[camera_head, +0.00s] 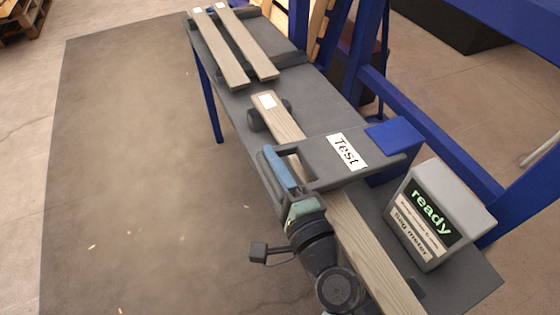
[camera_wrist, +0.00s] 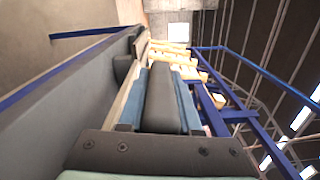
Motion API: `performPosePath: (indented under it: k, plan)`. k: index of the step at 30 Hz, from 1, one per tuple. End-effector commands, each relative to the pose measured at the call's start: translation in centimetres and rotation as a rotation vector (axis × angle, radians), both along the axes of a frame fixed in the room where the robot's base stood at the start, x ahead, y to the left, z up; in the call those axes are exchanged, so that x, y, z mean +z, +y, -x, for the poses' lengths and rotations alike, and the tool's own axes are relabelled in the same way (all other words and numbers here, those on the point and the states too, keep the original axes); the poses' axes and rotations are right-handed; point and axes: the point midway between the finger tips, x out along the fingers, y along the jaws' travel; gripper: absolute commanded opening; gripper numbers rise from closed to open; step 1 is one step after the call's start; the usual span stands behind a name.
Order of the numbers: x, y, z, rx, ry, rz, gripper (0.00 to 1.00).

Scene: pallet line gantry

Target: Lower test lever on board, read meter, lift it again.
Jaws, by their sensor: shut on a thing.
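The test lever (camera_head: 372,146) is a dark grey frame with a white "Test" label, reaching across the board from a blue block. My gripper (camera_head: 282,170) is shut on the lever's crossbar at its left end. In the wrist view the grey bar (camera_wrist: 160,98) sits between my blue fingers. The long wooden board (camera_head: 352,232) runs under the lever, with a white sticker on its far end. I cannot tell whether the lever touches the board. The grey sag meter (camera_head: 456,196) stands at right, its screen showing "ready" in green.
Two more boards (camera_head: 222,55) (camera_head: 248,45) lie side by side at the far end of the grey bench (camera_head: 310,92). Blue gantry posts (camera_head: 430,125) stand along the bench's right side. The floor to the left (camera_head: 140,170) is clear.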

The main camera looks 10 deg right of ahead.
Motion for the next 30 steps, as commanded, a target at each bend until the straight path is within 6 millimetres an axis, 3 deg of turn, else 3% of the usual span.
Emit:
performPosePath:
  k: [1,9,26,27,30]
  plan:
    - [-1.4,0.1,0.0,0.000,-0.009,0.025,0.00]
    - [-3.3,0.2,0.1,-0.001,-0.006,0.019,0.00]
    - [-3.7,0.2,0.1,0.000,-0.005,0.014,0.00]
    - [-3.7,0.2,0.1,0.000,-0.005,0.014,0.40]
    - [-3.6,0.2,0.1,0.000,-0.005,0.015,0.58]
